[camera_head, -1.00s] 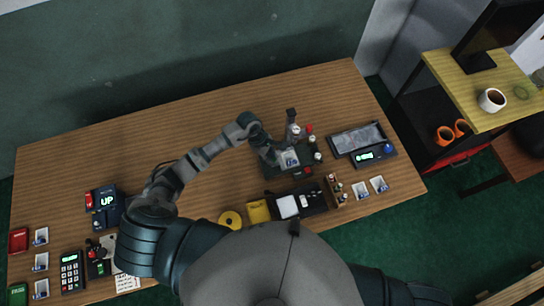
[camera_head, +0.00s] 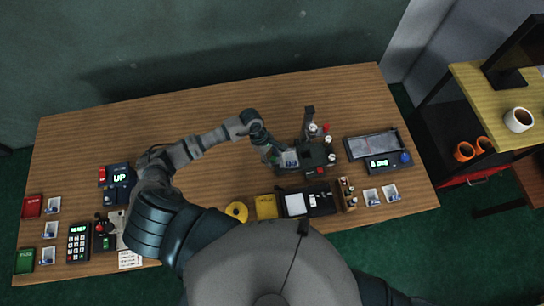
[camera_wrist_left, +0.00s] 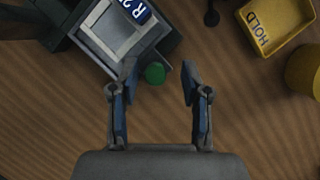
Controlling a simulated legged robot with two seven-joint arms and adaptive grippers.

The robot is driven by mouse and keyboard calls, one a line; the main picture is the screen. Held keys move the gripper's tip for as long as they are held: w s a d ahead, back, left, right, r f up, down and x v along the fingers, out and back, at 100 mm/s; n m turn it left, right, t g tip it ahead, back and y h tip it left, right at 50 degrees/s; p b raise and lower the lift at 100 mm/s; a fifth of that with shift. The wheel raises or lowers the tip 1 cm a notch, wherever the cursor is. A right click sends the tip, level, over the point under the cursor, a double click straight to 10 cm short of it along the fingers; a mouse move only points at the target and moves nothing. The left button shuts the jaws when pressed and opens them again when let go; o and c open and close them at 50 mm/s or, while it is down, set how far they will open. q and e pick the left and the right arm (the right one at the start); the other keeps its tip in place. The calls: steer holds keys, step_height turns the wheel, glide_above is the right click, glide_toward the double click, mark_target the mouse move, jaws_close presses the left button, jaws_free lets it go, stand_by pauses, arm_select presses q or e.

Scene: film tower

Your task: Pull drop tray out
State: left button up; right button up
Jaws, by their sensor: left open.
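The drop tray appears to be the small pale tray (camera_head: 289,159) at the front left of the dark machine (camera_head: 318,155). In the left wrist view the tray (camera_wrist_left: 103,36) is a grey square frame holding a blue tag marked with white characters. A round green knob (camera_wrist_left: 155,73) sits beside its near corner. My left gripper (camera_head: 272,157) is low at the tray's left side. In the wrist view its open fingers (camera_wrist_left: 159,68) lie either side of the green knob; contact cannot be told. My right gripper is out of view.
A yellow HOLD bin (camera_wrist_left: 268,38) stands right of the fingers in the wrist view; it also shows in the head view (camera_head: 266,207). A yellow roll (camera_head: 236,211) is left of it. A scale (camera_head: 383,164) stands right of the machine. The table's back left is clear.

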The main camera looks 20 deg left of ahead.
arm_select(q)
steer(key=v, duration=1.2)
steer(key=shift+f, duration=0.1)
